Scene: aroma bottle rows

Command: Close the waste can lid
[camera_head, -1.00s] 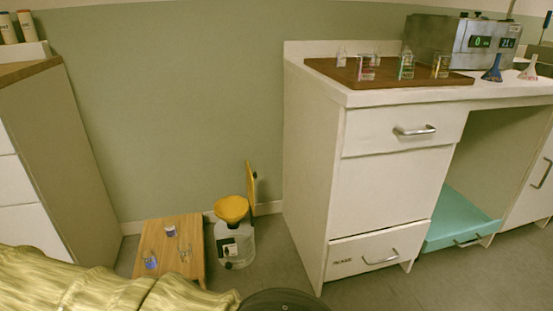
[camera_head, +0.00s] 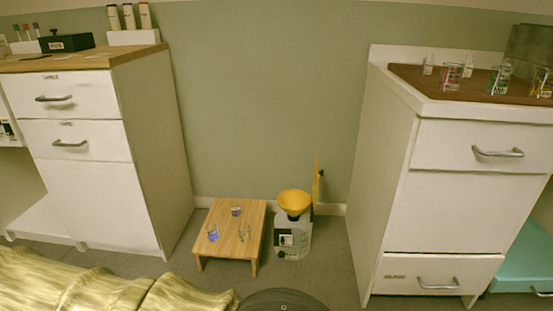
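The waste can (camera_head: 292,243) is a clear whitish jug with a label, standing on the floor against the back wall. A yellow funnel (camera_head: 294,202) sits in its top. The yellow lid (camera_head: 317,180) stands upright, open, at the right rear of the funnel. My gripper is not in view.
A low wooden stool (camera_head: 230,222) with small glassware on it stands just left of the can. A white cabinet (camera_head: 150,160) is at left, and a white drawer counter (camera_head: 440,190) is at right. Grey floor (camera_head: 335,262) is free between can and counter.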

